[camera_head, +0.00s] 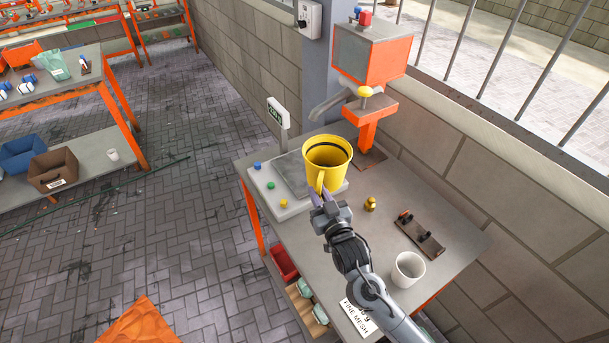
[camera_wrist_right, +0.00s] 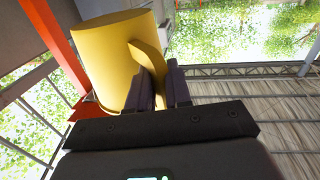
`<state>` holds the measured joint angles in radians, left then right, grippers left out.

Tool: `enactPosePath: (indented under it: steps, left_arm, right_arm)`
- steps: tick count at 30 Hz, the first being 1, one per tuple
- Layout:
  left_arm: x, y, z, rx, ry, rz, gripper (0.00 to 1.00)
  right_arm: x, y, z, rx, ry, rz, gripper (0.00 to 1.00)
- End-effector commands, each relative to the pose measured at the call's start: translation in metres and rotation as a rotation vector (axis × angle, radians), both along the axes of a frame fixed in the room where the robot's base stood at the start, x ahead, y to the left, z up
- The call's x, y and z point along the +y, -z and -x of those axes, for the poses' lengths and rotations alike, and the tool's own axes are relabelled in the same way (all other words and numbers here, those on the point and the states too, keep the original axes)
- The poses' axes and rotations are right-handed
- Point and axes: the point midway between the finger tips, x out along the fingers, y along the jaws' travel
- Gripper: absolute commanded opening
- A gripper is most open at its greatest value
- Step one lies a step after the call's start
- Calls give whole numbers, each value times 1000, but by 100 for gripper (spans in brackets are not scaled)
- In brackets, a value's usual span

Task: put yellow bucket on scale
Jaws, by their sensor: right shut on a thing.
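The yellow bucket (camera_head: 327,155) is upright, over or on the right part of the scale (camera_head: 290,182); I cannot tell whether its base touches the plate. My right gripper (camera_head: 324,197) is shut on the bucket's handle, on the near side. In the right wrist view the bucket (camera_wrist_right: 122,60) fills the upper left, with its handle between the fingers of the right gripper (camera_wrist_right: 162,85). The scale has a grey plate, several coloured buttons on its front edge and a raised display (camera_head: 278,113). My left gripper is not in view.
An orange machine (camera_head: 372,60) stands behind the scale. On the table (camera_head: 440,235) to the right are a small brass weight (camera_head: 370,204), a dark plate with knobs (camera_head: 420,234) and a white cup (camera_head: 407,270). A sign (camera_head: 357,317) is at the front edge.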

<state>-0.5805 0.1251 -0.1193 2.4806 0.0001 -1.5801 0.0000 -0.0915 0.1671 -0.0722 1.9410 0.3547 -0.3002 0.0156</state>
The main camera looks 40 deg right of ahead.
Motion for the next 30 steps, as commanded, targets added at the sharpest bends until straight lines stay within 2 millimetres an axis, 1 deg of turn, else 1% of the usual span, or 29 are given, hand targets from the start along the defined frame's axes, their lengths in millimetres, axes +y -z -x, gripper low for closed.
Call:
enactPosePath:
  steps: [1,6,9,13,17,22,30]
  left_arm:
    - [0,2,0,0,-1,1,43]
    - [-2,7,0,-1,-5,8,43]
    - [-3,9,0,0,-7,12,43]
    - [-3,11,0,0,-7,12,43]
    - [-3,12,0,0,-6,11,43]
    - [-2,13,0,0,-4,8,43]
    - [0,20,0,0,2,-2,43]
  right_arm:
    - [-4,-1,-15,-4,1,3,0]
    - [-15,-1,-58,-2,1,3,0]
    - [-21,-1,-78,-3,1,1,0]
    - [-25,0,-98,-2,0,1,0]
    - [-28,0,-108,-1,-1,0,0]
    - [-29,3,-111,1,-1,0,0]
    - [-28,32,-111,1,-1,1,0]
